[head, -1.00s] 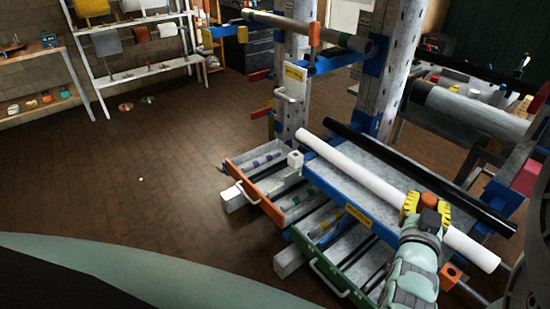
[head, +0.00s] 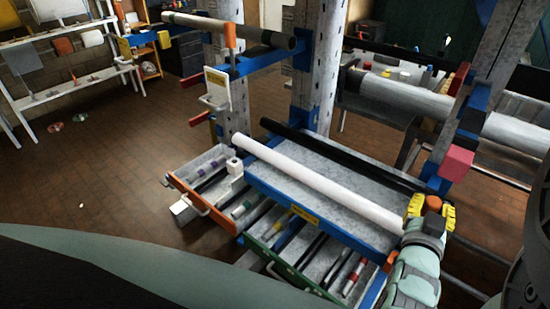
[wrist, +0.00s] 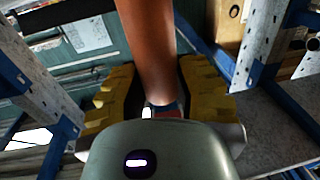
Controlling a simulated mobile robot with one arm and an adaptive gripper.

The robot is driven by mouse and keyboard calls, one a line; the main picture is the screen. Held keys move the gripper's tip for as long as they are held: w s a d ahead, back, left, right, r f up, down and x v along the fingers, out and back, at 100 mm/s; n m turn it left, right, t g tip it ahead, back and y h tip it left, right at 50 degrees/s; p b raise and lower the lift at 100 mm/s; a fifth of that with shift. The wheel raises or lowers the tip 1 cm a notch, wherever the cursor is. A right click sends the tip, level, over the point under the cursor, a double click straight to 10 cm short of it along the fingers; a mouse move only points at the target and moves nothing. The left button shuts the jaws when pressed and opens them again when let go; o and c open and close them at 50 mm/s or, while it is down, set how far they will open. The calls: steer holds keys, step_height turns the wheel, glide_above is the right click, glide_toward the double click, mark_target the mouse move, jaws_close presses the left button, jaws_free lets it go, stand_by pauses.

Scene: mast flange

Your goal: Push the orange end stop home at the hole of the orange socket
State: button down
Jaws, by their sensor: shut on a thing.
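My gripper (head: 431,207), with yellow finger pads, is shut on the orange end stop (head: 433,203) near the right end of the long white tube. In the wrist view the end stop (wrist: 150,50) is a smooth orange-brown round bar between the two yellow pads, reaching up out of frame. My arm covers that area in the head view.
The white tube (head: 310,180) and a black tube (head: 350,155) lie along the grey, blue-edged shelf. An orange-fronted drawer (head: 199,201) and a green-fronted drawer (head: 300,278) stand open below it. A pink-red block (head: 457,163) and perforated posts (head: 316,75) stand near my gripper.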

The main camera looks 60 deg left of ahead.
steer(key=shift+f+b, duration=1.95)
steer(key=shift+f, duration=0.95)
steer(key=shift+f+b, duration=2.3)
steer(key=shift+f, duration=0.65)
steer(key=c, duration=0.7)
jaws_free()
steer(key=shift+r, duration=0.15)
steer(key=shift+a+r, duration=0.1)
steer(key=shift+r, duration=4.8)
